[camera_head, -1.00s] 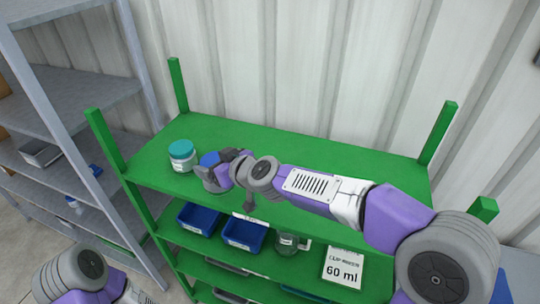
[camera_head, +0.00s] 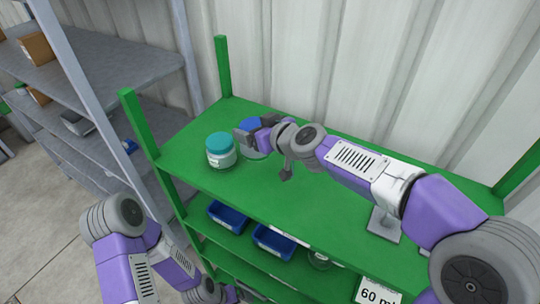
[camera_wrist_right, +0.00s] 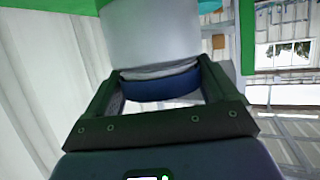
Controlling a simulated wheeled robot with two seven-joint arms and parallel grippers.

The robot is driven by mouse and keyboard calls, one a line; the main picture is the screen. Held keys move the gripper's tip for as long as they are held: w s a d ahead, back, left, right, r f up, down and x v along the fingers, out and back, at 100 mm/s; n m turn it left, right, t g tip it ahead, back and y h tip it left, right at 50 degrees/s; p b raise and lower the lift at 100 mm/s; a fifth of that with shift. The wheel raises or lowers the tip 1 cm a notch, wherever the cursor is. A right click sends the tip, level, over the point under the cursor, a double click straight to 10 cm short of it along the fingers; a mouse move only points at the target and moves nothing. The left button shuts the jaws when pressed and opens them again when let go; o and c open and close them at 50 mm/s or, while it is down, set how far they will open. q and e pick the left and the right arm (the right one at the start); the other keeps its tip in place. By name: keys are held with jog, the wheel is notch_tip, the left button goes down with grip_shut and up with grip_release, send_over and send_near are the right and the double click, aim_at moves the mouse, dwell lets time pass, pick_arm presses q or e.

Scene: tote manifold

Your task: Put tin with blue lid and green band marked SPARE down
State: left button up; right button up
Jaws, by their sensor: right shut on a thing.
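The tin with the blue lid (camera_head: 250,124) is at the back left of the green top shelf, beside and slightly behind a teal-lidded jar. My right gripper (camera_head: 256,134) is shut on the tin near its lid. In the right wrist view the fingers (camera_wrist_right: 160,95) flank the blue lid (camera_wrist_right: 160,89), and the pale tin body (camera_wrist_right: 150,42) extends beyond it. The tin is on or just above the shelf; I cannot tell which. I cannot make out its green band or SPARE marking. My left arm is at the lower left, its fingers out of view.
The teal-lidded jar (camera_head: 220,151) stands close to the tin's left. A green post (camera_head: 223,66) rises at the back left corner. Blue bins (camera_head: 228,216) sit on the shelf below. The top shelf's front middle (camera_head: 270,200) is clear. A grey item (camera_head: 384,224) stands farther right.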

jog(key=shift+f+b, duration=3.1)
jog(key=shift+f, duration=0.95)
jog(key=o, duration=1)
jog(key=shift+f, duration=0.1)
jog(key=shift+c, duration=0.2)
jog(key=shift+s+d+r, duration=0.1)
jog(key=shift+r, duration=0.15)
jog(key=p+v, duration=0.3)
jog(key=v, duration=0.8)
jog(key=shift+s+d+p, duration=0.2)
jog(key=shift+s+p, duration=0.1)
